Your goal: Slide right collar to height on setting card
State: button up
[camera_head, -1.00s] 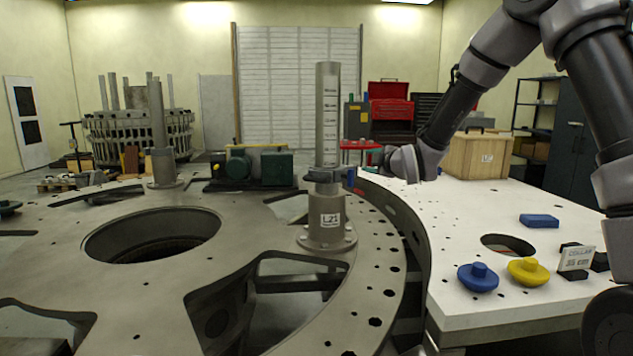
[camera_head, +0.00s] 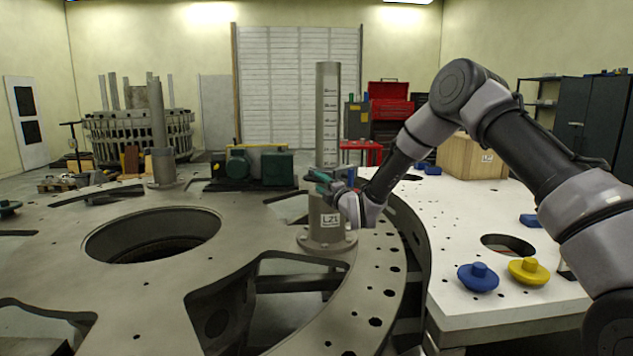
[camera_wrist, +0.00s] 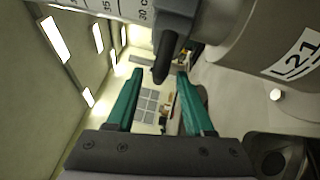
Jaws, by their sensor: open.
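The right post (camera_head: 328,110) stands upright on the turret plate, with a height scale and a thicker base labelled L21 (camera_head: 331,220). Its dark collar (camera_wrist: 178,14) sits just above the base. My gripper (camera_head: 324,181) is at the collar, largely covering it in the head view. In the wrist view, my gripper (camera_wrist: 159,75) is open, its green fingers on either side of a dark knob (camera_wrist: 162,62) projecting from the collar. I cannot tell whether they touch it. Scale marks (camera_wrist: 110,8) show beside the collar. The setting card is hidden behind my arm.
The plate (camera_head: 60,240) has a large round hole and several cut-outs. A white table (camera_head: 455,215) at right carries a blue knob-topped piece (camera_head: 478,277), a yellow one (camera_head: 528,271) and a wooden crate (camera_head: 470,158). Another post (camera_head: 158,130) stands at left.

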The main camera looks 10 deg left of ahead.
jog(key=shift+x, duration=1.55)
grip_shut()
